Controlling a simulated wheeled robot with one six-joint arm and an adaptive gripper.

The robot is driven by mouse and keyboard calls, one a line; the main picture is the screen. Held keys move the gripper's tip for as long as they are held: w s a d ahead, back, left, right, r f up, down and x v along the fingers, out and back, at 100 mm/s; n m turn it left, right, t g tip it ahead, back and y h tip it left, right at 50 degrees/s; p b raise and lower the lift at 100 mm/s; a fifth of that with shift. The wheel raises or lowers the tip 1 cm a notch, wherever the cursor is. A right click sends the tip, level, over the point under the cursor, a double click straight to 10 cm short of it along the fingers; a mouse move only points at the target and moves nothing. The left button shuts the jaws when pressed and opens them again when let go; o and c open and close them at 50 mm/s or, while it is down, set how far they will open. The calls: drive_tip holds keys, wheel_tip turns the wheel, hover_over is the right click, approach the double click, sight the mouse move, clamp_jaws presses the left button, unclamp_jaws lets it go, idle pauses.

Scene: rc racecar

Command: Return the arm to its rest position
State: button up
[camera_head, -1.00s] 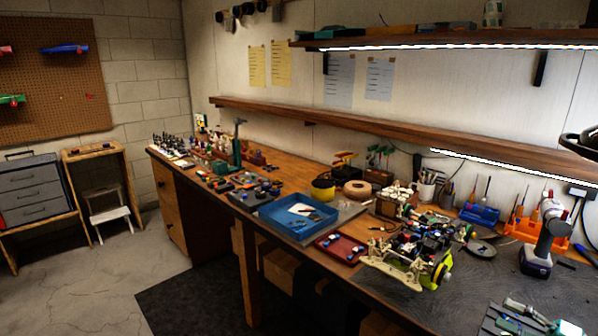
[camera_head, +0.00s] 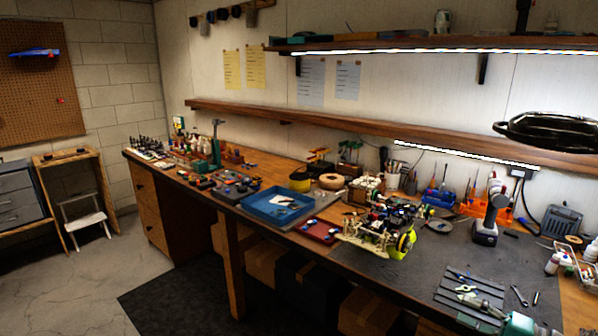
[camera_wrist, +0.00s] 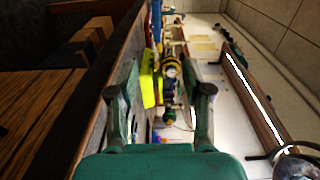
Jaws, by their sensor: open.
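My gripper (camera_wrist: 160,92) shows in the wrist view with its two green-and-grey fingers spread apart. Nothing is held between them. The wrist picture is turned on its side, with the bench running up the middle. Beyond the fingers, yellow parts (camera_wrist: 148,86) and a small round wheel-like part show some way off. In the head view the open RC car chassis (camera_head: 385,225) sits on the bench near its front edge, with a yellow-green wheel at its right.
A black lamp head (camera_head: 548,133) hangs at right. Wall shelves run above. Floor in front is open.

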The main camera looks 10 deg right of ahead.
drive_tip(key=a+f+m+h, duration=0.2)
drive_tip(key=a+f+h, duration=0.2)
drive_tip(key=a+f, duration=0.95)
drive_tip(key=s+a+f+g+h, duration=0.2)
drive_tip(key=s+a+f+h, duration=0.3)
drive_tip(key=s+a+f, duration=0.65)
drive_tip(key=s+a+n+h, duration=0.1)
drive_tip(key=s+a+n, duration=0.1)
drive_tip(key=s, duration=0.6)
drive_tip(key=s+a+n+h, duration=0.1)
drive_tip(key=s+a+n, duration=0.1)
drive_tip(key=s, duration=0.6)
drive_tip(key=s+a+r+n+t, duration=0.2)
drive_tip(key=s+r+n, duration=0.6)
drive_tip(key=s+r, duration=0.5)
wheel_tip(320, 180, up, 3)
drive_tip(key=shift+s+a+f+n+y, duration=0.1)
drive_tip(key=shift+s+a+n+y, duration=0.1)
drive_tip(key=shift+a+n+y, duration=0.3)
